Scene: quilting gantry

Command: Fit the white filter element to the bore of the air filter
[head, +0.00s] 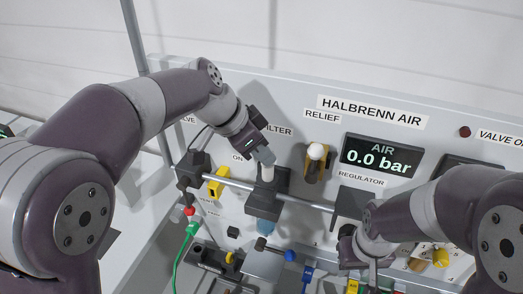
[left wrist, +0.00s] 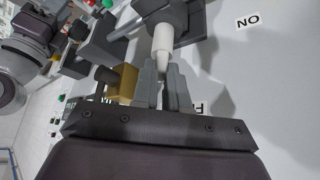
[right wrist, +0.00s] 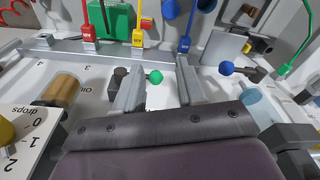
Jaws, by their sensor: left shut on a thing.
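My left gripper (head: 264,157) is shut on the white filter element (head: 267,173). The element stands about upright over the dark block of the air filter (head: 266,190). In the left wrist view the element (left wrist: 162,42) runs from between the fingertips (left wrist: 166,72) to the dark filter block (left wrist: 158,14). Its far end meets the block or is very near it; the bore is hidden and I cannot tell how deep it sits. My right gripper (right wrist: 158,85) is open, fingers apart, with nothing held between them; a green ball knob (right wrist: 156,77) shows beyond the gap.
A relief valve with a white knob (head: 316,151) stands right of the filter. A metal rail (head: 238,184) runs along the panel. The pressure display (head: 381,157) reads 0.0 bar.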

